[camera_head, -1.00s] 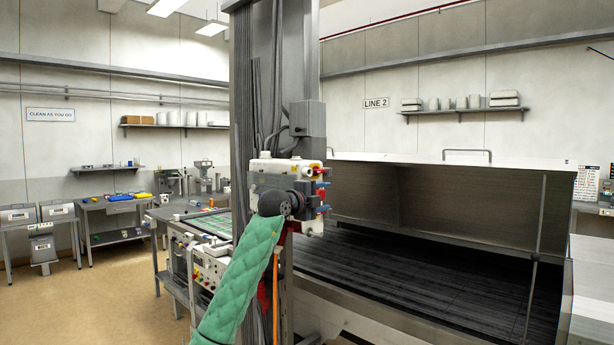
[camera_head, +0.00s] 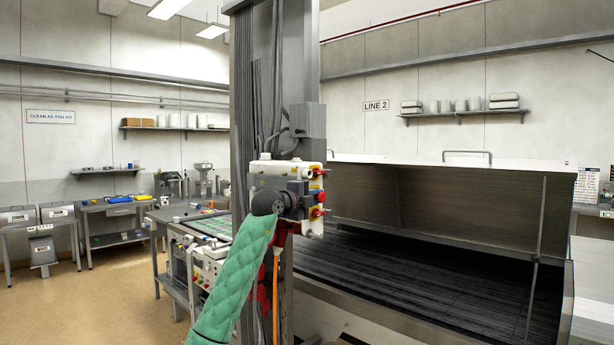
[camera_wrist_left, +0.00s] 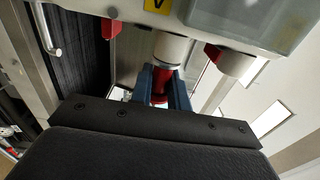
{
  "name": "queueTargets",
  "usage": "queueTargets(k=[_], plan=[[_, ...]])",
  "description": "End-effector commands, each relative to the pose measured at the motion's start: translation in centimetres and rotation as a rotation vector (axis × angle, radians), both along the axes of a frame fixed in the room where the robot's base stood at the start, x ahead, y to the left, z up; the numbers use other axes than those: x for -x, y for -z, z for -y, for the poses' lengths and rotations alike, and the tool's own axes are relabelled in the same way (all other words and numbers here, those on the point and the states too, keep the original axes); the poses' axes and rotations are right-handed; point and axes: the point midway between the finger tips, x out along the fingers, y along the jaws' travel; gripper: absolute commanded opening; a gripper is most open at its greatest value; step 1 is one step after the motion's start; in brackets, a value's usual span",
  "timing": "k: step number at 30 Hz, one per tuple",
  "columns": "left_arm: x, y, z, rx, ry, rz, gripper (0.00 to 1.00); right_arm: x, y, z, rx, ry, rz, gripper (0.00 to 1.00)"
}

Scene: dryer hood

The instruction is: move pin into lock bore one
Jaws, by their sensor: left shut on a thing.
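My left gripper (camera_head: 308,198) is at the front of the white lock box (camera_head: 264,168), at the end of the green-sleeved arm. In the left wrist view its two dark blue fingers (camera_wrist_left: 162,88) are shut on the red pin (camera_wrist_left: 161,80). The pin stands in line with a white round collar (camera_wrist_left: 172,46) under the box, its far end at or just inside a pale ring there. How deep it sits is hidden. I cannot tell by any label whether this collar is lock bore one. My right gripper is not in view.
A second white collar (camera_wrist_left: 238,63) is close to the right of the pin, with a red part beside it. The box hangs by a grey column (camera_head: 303,60). The dark conveyor bed (camera_head: 430,285) under the hood lies to the right. A bench with control panel (camera_head: 205,262) stands left.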

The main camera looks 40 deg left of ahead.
Motion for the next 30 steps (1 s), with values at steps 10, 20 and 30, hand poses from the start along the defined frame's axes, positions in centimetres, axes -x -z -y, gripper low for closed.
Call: queueTargets(k=[10, 20, 30], plan=[[0.0, 0.0, 0.0, 0.0, 0.0, 0.0, 0.0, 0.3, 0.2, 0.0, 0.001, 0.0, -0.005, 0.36], [0.0, 0.0, 0.7, 0.0, 0.002, 0.0, 0.0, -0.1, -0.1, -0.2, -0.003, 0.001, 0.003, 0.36], [0.1, 0.0, 1.5, 0.0, 0.001, 0.0, 0.0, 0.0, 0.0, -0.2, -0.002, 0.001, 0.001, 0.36]])
